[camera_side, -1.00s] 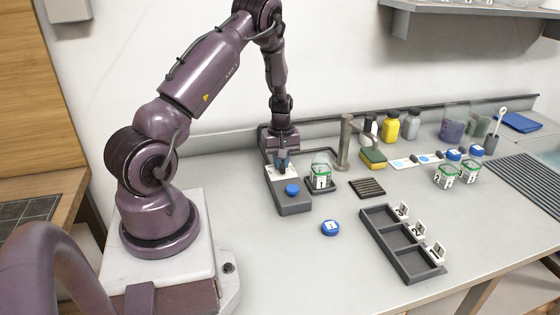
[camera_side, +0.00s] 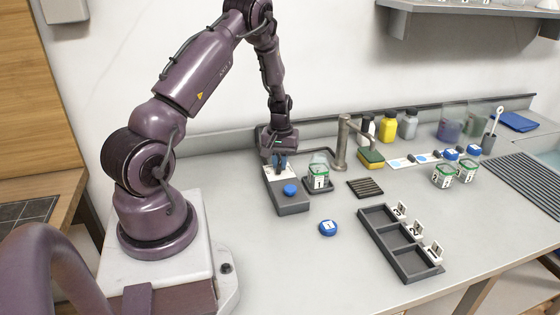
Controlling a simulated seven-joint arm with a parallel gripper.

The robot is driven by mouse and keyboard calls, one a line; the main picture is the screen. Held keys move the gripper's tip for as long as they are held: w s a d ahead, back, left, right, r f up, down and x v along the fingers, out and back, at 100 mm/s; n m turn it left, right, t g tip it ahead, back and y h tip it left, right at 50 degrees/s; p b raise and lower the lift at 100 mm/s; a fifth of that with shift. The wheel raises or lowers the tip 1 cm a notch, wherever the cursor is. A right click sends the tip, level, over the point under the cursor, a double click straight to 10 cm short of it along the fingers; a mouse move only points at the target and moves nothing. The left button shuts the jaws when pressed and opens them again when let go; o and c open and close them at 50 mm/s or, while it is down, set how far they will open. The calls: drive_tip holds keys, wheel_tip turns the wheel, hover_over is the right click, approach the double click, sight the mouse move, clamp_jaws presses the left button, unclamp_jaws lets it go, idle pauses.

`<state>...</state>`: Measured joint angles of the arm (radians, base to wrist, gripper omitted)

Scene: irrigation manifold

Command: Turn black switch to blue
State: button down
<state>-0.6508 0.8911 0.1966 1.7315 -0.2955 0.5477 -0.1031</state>
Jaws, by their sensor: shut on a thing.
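The grey control box (camera_side: 292,207) sits on the bench in front of my arm. It has a white panel (camera_side: 270,172) toward its back and a round blue button (camera_side: 290,190) toward its front. My gripper (camera_side: 279,170) points down over the back part of the box, at the white panel. Its fingers are shut on the black switch, which they hide almost wholly. I cannot make out which way the switch points.
A green-lidded jar (camera_side: 319,178) stands on a dark pad just right of the box, with a grey tap (camera_side: 341,145) behind it. A blue lid (camera_side: 328,228) lies in front. A three-compartment tray (camera_side: 387,250) is at front right. The bench left of that tray is mostly clear.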

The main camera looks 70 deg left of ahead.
sight(280, 162)
drive_tip(key=c, duration=1.2)
unclamp_jaws()
drive_tip(key=shift+o, duration=0.2)
drive_tip(key=shift+r, duration=0.1)
wheel_tip(280, 162, up, 13)
